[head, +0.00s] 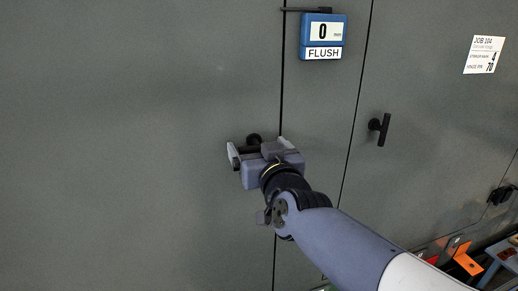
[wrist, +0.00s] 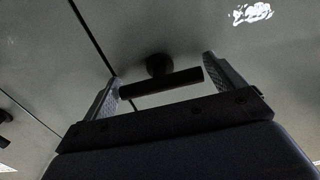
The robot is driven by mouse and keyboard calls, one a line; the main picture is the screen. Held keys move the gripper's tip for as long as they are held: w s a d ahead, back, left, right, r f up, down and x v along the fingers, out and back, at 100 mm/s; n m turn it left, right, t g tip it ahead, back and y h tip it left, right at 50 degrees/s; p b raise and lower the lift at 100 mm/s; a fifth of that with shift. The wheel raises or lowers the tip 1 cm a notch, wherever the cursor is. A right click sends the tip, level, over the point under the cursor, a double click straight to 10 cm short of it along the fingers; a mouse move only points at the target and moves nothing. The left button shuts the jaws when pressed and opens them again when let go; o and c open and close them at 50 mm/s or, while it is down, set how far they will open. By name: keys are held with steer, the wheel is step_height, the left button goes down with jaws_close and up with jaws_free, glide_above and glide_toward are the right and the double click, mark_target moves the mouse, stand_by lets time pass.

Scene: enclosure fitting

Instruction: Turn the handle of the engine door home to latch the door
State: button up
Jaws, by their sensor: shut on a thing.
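The engine door (head: 140,120) is a large grey panel. Its black T-shaped handle (head: 253,139) is near the panel's right edge, beside a dark vertical seam. My gripper (head: 259,149) is shut on the handle, one finger at each end of the bar. In the wrist view the handle (wrist: 160,83) lies nearly level between the two fingers of my gripper (wrist: 166,85), its round stem behind it against the panel. In the head view the bar lies roughly crosswise and my gripper hides part of it. A blue gauge (head: 323,52) above reads 0 mm, FLUSH.
A second grey door (head: 440,120) at the right has a similar black handle (head: 380,129), standing near upright. A white job label (head: 484,54) is at the upper right. Orange parts and a blue bench (head: 500,256) are at the lower right. The panel left of my gripper is bare.

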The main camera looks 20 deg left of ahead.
steer(key=shift+f, duration=0.1)
steer(key=m+b, duration=0.2)
steer(key=m, duration=0.1)
steer(key=m+b, duration=0.2)
steer(key=m, duration=0.3)
steer(key=m+b, duration=0.1)
steer(key=m, duration=0.4)
steer(key=shift+m+b, duration=0.4)
steer(key=shift+m, duration=1.9)
steer(key=o, duration=0.7)
